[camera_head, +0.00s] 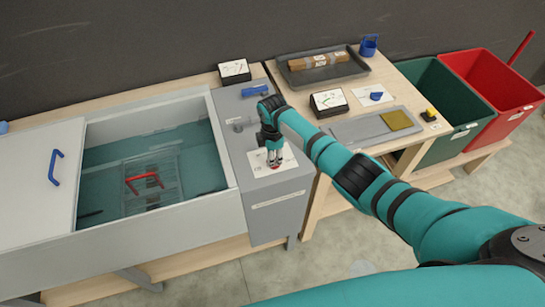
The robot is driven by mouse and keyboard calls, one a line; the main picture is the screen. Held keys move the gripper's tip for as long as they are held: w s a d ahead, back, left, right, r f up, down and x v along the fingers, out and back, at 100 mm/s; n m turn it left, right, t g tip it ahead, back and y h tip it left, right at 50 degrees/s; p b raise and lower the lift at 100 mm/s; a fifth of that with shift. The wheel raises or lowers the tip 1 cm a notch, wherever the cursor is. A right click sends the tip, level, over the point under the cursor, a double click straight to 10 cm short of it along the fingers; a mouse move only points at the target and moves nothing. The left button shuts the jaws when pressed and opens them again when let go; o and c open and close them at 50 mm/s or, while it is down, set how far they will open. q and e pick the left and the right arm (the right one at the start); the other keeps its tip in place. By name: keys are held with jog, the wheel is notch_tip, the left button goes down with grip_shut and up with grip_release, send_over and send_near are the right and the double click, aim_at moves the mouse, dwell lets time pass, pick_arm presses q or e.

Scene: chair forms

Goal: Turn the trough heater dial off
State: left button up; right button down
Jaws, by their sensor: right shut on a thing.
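The trough (235,206) is a grey tank with teal water at the left, with a grey control box (275,211) on its right end. My right gripper (274,163) points down at the top of this box, over a white label plate (262,169). It is shut on the heater dial, which is mostly hidden by the fingers; a bit of red shows beside them. The dial's pointing direction cannot be made out. My left gripper is not in view.
A wire rack with a red handle (144,184) sits in the water. A white lid with a blue handle (55,167) covers the trough's left part. Right of the box, a table holds a dark tray (285,76) and a grey board (350,132). Green (440,85) and red (490,72) bins stand far right.

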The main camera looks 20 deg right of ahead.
jog(key=shift+w+r+n, duration=0.1)
jog(key=shift+n, duration=0.2)
jog(key=c, duration=1.4)
grip_release()
jog(key=shift+o, duration=0.2)
notch_tip(320, 180, up, 12)
